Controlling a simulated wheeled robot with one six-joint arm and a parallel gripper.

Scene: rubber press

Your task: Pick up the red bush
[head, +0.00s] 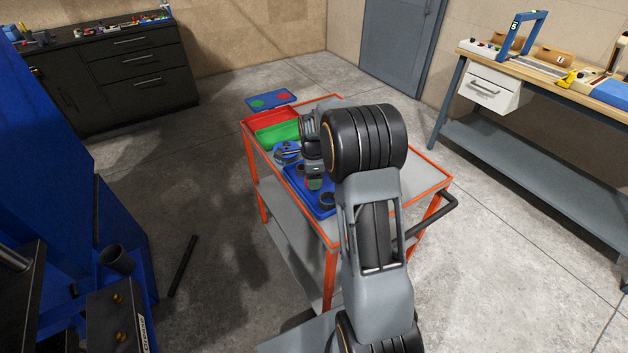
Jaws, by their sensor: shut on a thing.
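My gripper (314,184) points down over the blue tray (325,208) on the cart, below my arm's wrist. It is shut on a small piece, most likely the red bush. The jaws and wrist hide nearly all of that piece, so its colour and shape are unclear. Dark round parts lie in the blue tray near the gripper. I cannot tell whether the held piece touches the tray.
The cart (421,186) has an orange frame and a black handle at right. A blue press stands left; a workbench (560,60) is at right.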

